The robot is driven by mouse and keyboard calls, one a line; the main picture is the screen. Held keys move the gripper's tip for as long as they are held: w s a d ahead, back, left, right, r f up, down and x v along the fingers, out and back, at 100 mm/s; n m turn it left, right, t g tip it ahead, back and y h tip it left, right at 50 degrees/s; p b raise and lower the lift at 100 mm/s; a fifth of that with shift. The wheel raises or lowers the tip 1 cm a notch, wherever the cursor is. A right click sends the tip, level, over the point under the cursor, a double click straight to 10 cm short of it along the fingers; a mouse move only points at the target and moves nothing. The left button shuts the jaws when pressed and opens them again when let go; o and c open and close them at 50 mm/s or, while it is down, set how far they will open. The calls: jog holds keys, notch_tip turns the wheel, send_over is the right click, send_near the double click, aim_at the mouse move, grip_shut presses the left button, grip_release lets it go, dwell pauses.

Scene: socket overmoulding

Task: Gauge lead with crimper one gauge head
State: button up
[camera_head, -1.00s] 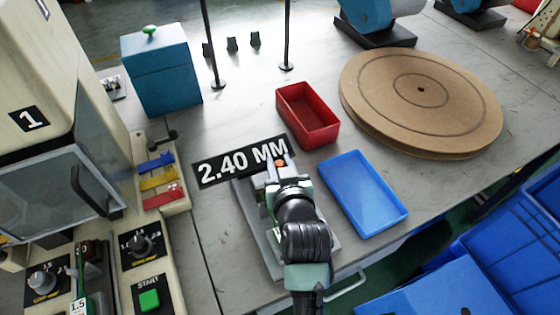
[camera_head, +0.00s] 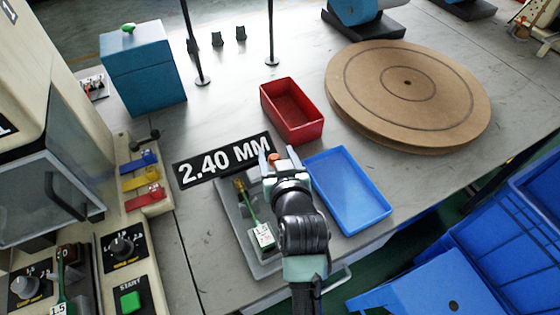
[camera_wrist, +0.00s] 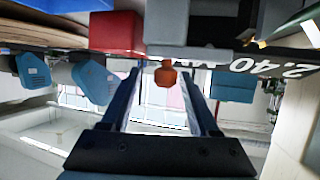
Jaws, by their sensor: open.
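My gripper (camera_head: 277,157) is open, its two fingers pointing toward the black sign reading 2.40 MM (camera_head: 222,160). An orange knob-like part (camera_wrist: 166,75) shows between the fingertips in the wrist view, with space on both sides. It also shows between the fingers in the head view (camera_head: 274,158). A lead with a green wire and a white tag (camera_head: 264,236) lies on the grey gauge plate (camera_head: 262,271), left of my gripper. Its brass end (camera_head: 239,184) sits at a grey block near the sign. My wrist and fingers hide part of the gauge.
A red tray (camera_head: 292,110) and a blue tray (camera_head: 348,190) stand to the right. A large brown disc (camera_head: 408,95) lies beyond. A machine with a START button (camera_head: 131,301) and coloured levers stands left. Another tagged green lead (camera_head: 62,275) is at lower left.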

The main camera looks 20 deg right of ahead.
jog(key=v, duration=1.3)
jog(key=shift+p, duration=0.4)
jog(key=w+a+r+t+p, duration=0.2)
jog(key=w+r, duration=0.1)
jog(key=r, duration=0.7)
jog(key=w+a+r+n+t+p, duration=0.1)
jog(key=w+a+r+t+p, duration=0.15)
jog(key=r, duration=0.85)
jog(key=w+a+r+t+p, duration=0.1)
jog(key=w+a+r+t, duration=0.1)
jog(key=r, duration=0.8)
jog(key=s+a+r+t+y+p, duration=0.1)
jog(key=s+a+r+t, duration=0.1)
jog(key=r, duration=0.7)
jog(key=s+a+r+n+t+y+p, duration=0.1)
jog(key=s+a+r+t+p, duration=0.1)
jog(key=r, duration=0.8)
jog(key=s+a+r+t+y+p, duration=0.1)
jog(key=s+a+r+t, duration=0.2)
jog(key=r, duration=0.7)
jog(key=shift+s+a+n+t+p, duration=0.25)
jog(key=shift+s+n+t+p, duration=0.1)
jog(key=shift+s+p, duration=0.1)
